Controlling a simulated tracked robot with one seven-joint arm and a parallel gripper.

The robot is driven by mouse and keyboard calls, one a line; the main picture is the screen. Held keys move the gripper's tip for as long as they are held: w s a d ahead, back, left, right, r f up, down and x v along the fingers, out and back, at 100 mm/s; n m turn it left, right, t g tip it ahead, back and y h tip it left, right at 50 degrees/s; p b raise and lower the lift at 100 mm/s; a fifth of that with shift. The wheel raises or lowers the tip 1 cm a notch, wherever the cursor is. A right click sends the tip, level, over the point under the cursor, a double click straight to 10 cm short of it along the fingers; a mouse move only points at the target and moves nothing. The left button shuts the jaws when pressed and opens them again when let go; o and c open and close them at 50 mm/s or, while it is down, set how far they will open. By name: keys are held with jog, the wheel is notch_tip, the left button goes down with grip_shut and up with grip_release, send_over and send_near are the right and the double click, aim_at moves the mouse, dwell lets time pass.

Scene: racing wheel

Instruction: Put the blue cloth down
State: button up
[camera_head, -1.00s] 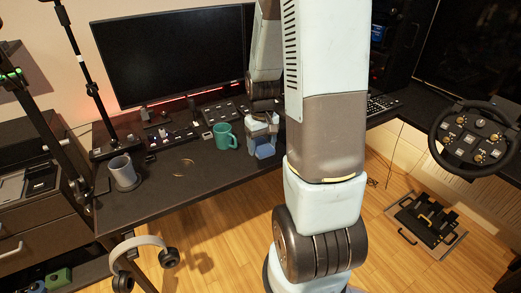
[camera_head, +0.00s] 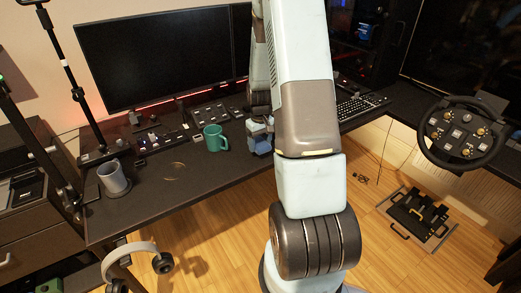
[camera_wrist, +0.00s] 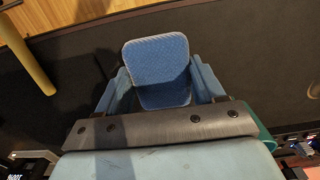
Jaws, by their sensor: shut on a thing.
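The blue cloth (camera_wrist: 158,62) is a small folded, textured square pad. In the wrist view it sits between the two blue fingers of my gripper (camera_wrist: 160,88), which is shut on it. Beneath it is the dark desk top (camera_wrist: 255,50); I cannot tell whether the cloth touches it. In the head view my gripper (camera_head: 259,136) is beside the teal mug (camera_head: 215,138), to its right, near the desk's front edge. My arm hides part of it there, and the cloth is hard to make out.
A grey mug (camera_head: 113,178) stands at the left of the desk. A monitor (camera_head: 160,55) and small control panels (camera_head: 168,138) are behind. The keyboard (camera_head: 360,105) and racing wheel (camera_head: 463,135) are to the right. Desk between the mugs is mostly clear.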

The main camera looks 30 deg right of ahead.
jog(key=shift+w+d+f, duration=0.3)
jog(key=shift+w+f, duration=0.05)
jog(key=shift+f, duration=1.8)
jog(key=o, duration=1.1)
